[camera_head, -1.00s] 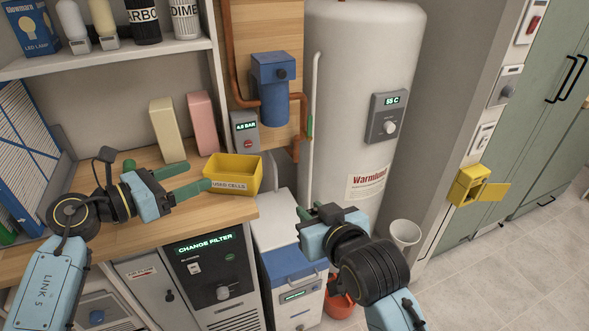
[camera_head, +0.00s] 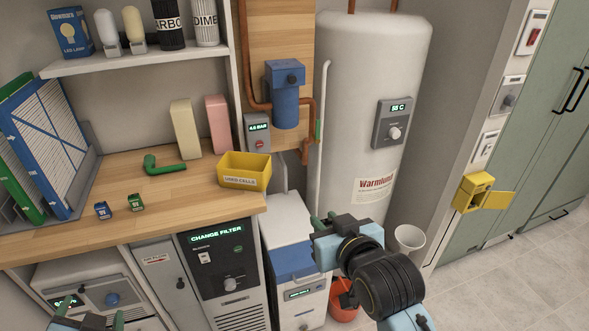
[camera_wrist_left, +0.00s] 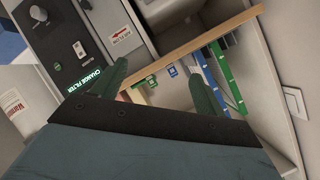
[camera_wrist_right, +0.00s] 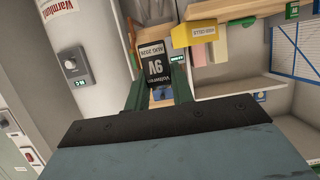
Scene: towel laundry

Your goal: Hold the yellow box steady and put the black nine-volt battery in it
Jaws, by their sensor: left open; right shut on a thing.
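The yellow box (camera_head: 245,183), an open bin labelled USED CELLS, stands upright on the wooden counter by its right end. It also shows in the right wrist view (camera_wrist_right: 203,32). The black nine-volt battery (camera_wrist_right: 155,67) is gripped between the fingers of my right gripper (camera_head: 322,226); in the head view I cannot make it out. My right gripper is shut on it, to the right of the box and lower in the picture, apart from it. My left gripper (camera_head: 92,311) is open and empty at the bottom left, in front of the counter, away from the box.
A blue cell (camera_head: 102,210), a green cell (camera_head: 135,203) and a green bent pipe (camera_head: 165,166) lie on the counter (camera_head: 190,205). Cream and pink blocks stand behind the box. A yellow wall cabinet (camera_head: 470,197) hangs open at the right. A white-and-blue appliance (camera_head: 290,260) stands beside the counter.

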